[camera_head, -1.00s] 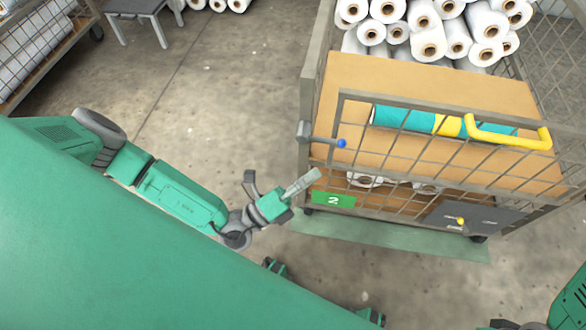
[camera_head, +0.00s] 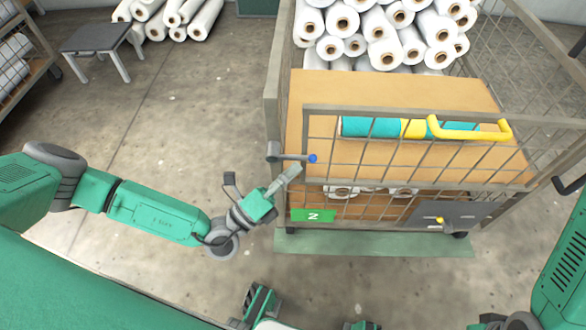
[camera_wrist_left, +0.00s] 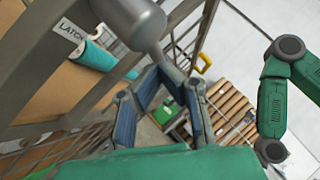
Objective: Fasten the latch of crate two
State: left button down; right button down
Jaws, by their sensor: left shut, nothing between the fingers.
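Crate two (camera_head: 275,100) is a wire-sided crate with a green "2" plate (camera_head: 313,215) at its lower left front. Its latch (camera_head: 290,157) is a grey pivot on the left front post with a nearly level rod, pointing right to a blue knob. In the left wrist view the grey latch pivot (camera_wrist_left: 135,20) looms large beside a "LATCH" label (camera_wrist_left: 68,32). My left gripper (camera_head: 290,174) is shut and empty, its tips just below the rod; contact is unclear.
The crate's mesh front gate (camera_head: 400,150) carries a yellow handle (camera_head: 470,133). White rolls (camera_head: 385,50) are stacked inside behind a teal and yellow roll (camera_head: 372,127). A grey stool (camera_head: 95,40) stands far left. The floor left of the crate is clear.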

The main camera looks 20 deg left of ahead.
aim_at(286, 156)
pick_arm(q)
jog(key=shift+d+r+p, duration=0.2)
jog(key=shift+r+p, duration=0.15)
jog(key=shift+r, duration=0.3)
dwell(0.4)
jog(key=shift+s+a+r+n+t+y+b, duration=0.1)
jog(key=shift+a+r+n+t+y+b, duration=0.2)
jog(key=shift+r+n+t, duration=0.55)
jog(key=shift+a+r+n+t+y+b, duration=0.1)
jog(key=shift+a+r+n+t+b, duration=0.25)
jog(key=shift+r+n+t, duration=0.45)
jog(key=shift+s+a+r+n+t+y, duration=0.1)
jog(key=shift+n+t+y, duration=0.3)
jog(key=shift+n, duration=0.2)
jog(key=shift+a+r+n+t+y, duration=0.1)
jog(key=shift+n+t+y, duration=0.25)
jog(key=shift+n, duration=0.2)
jog(key=shift+s+a+r, duration=0.1)
jog(key=shift+a+r, duration=0.3)
jog(key=shift+a, duration=0.2)
